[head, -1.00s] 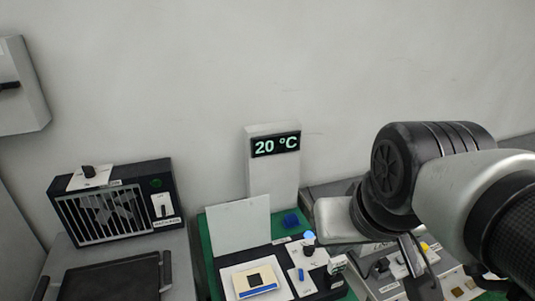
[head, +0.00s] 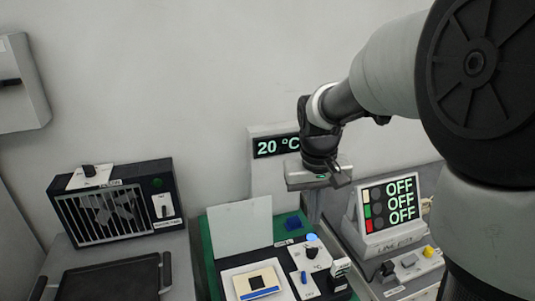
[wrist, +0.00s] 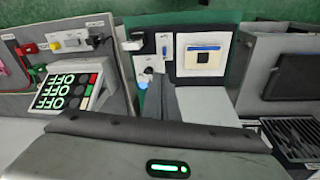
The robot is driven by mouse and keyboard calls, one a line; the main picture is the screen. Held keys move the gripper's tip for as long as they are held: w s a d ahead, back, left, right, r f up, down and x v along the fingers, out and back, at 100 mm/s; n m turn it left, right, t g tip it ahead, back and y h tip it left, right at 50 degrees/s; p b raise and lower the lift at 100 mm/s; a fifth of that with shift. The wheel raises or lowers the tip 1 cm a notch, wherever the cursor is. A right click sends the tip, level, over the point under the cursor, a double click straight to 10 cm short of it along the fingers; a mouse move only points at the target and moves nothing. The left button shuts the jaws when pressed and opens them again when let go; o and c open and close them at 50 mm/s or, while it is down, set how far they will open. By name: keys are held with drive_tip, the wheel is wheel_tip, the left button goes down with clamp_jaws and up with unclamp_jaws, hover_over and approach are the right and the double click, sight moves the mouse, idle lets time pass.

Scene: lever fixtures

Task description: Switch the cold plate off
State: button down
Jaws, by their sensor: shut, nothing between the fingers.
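The cold plate (head: 230,275) stands on a green mat in the head view, with a beige and dark square sample (head: 260,281) on its white top. A small blue lever (head: 304,278) sits on a white panel beside that top, with a black knob (head: 312,253) and a blue round light (head: 312,238) behind it. The blue lever also shows in the wrist view (wrist: 164,49). A display post reads 20 °C (head: 275,146). My gripper (head: 325,180) is shut and empty, in the air before the post, above and apart from the lever.
An upright pale panel (head: 241,230) stands behind the plate. To the right is a unit with a screen reading OFF (head: 390,204) and several switches. At left are a fan box (head: 115,206) and a dark hot plate (head: 110,278). The air above the plate is free.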

sight(304, 277)
drive_tip(key=w+f+g, duration=0.1)
drive_tip(key=w+f, duration=0.1)
drive_tip(key=f, duration=0.3)
drive_tip(key=w+f, duration=0.3)
drive_tip(key=f, duration=0.3)
drive_tip(key=w+f+g+b, duration=0.1)
drive_tip(key=w+f, duration=0.1)
drive_tip(key=f, duration=0.3)
drive_tip(key=shift+w+a+f+g, duration=0.3)
drive_tip(key=shift+w+a+f, duration=0.05)
drive_tip(key=shift+a, duration=0.1)
drive_tip(key=f, duration=0.6)
drive_tip(key=s+d+f, duration=0.1)
drive_tip(key=f, duration=0.3)
drive_tip(key=shift+w, duration=0.15)
